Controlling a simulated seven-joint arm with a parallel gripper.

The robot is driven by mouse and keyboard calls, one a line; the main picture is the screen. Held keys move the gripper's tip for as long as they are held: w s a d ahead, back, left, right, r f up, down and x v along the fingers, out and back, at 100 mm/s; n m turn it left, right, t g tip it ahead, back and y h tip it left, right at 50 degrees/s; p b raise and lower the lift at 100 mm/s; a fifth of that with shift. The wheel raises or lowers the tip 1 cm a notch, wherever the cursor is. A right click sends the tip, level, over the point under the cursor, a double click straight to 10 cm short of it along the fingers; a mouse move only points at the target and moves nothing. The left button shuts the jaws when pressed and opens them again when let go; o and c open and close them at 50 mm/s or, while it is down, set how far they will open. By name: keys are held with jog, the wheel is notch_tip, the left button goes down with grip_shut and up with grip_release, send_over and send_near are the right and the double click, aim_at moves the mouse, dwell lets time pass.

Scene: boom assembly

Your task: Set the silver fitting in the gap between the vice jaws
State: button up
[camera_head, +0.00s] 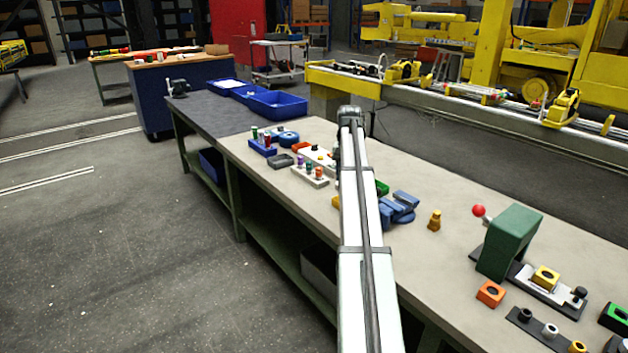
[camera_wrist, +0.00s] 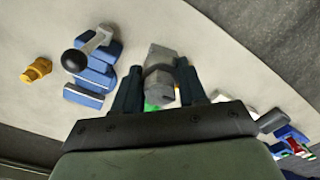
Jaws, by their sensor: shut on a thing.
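My gripper (camera_wrist: 158,72) is shut on the silver fitting (camera_wrist: 160,97), a grey piece with a dark curved band, held between the two fingers in the wrist view. The blue vice (camera_wrist: 84,96) is left of the gripper in that view, with a black ball-ended handle (camera_wrist: 75,61) over it. The fitting is apart from the vice in the picture; its height above the bench cannot be told. In the head view the vice (camera_head: 401,207) stands just right of my arm. My gripper and the fitting cannot be made out there.
A yellow brass piece (camera_head: 434,220) stands right of the vice. A green press (camera_head: 512,240) with a red knob is farther right. Coloured fittings and blue bins (camera_head: 278,104) lie to the left. Bare bench (camera_head: 470,190) lies behind the brass piece.

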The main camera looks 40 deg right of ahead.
jog(key=s+d+m, duration=0.1)
jog(key=s+d, duration=0.4)
jog(key=d, duration=0.4)
jog(key=s+d+m, duration=0.1)
jog(key=s+d, duration=0.4)
jog(key=d, duration=0.4)
jog(key=shift+w+f, duration=0.15)
jog(key=shift+f, duration=2.65)
jog(key=shift+f, duration=1.7)
jog(key=o, duration=1.1)
jog(key=shift+a, duration=0.1)
jog(key=shift+r, duration=3.55)
